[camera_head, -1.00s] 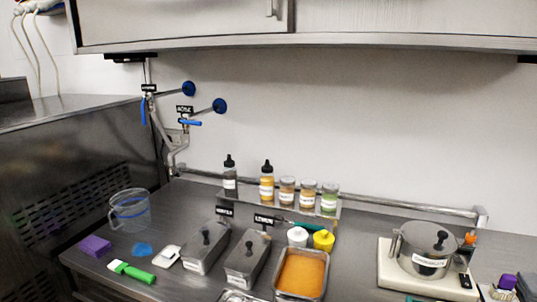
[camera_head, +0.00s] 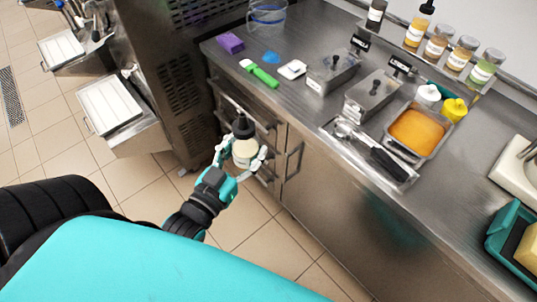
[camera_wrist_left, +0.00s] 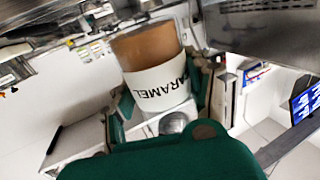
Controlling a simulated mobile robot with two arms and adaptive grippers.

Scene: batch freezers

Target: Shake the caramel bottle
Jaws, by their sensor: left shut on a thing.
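The caramel bottle (camera_head: 243,148) has a black cap, a white label and brown contents. My left gripper (camera_head: 241,158) is shut around its body and holds it in the air in front of the counter's drawers. In the head view the cap points up the picture, away from the gripper. In the left wrist view the bottle (camera_wrist_left: 157,85) shows the brown part and the word CARAMEL on its label, close in front of the gripper. My right gripper is not in view.
The steel counter (camera_head: 300,105) lies beyond the bottle, with lidded tubs, an orange-filled tray (camera_head: 418,130) and a utensil tray (camera_head: 345,150) near its front edge. Bottles and jars stand on a back shelf. Open tiled floor (camera_head: 140,180) is at the left.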

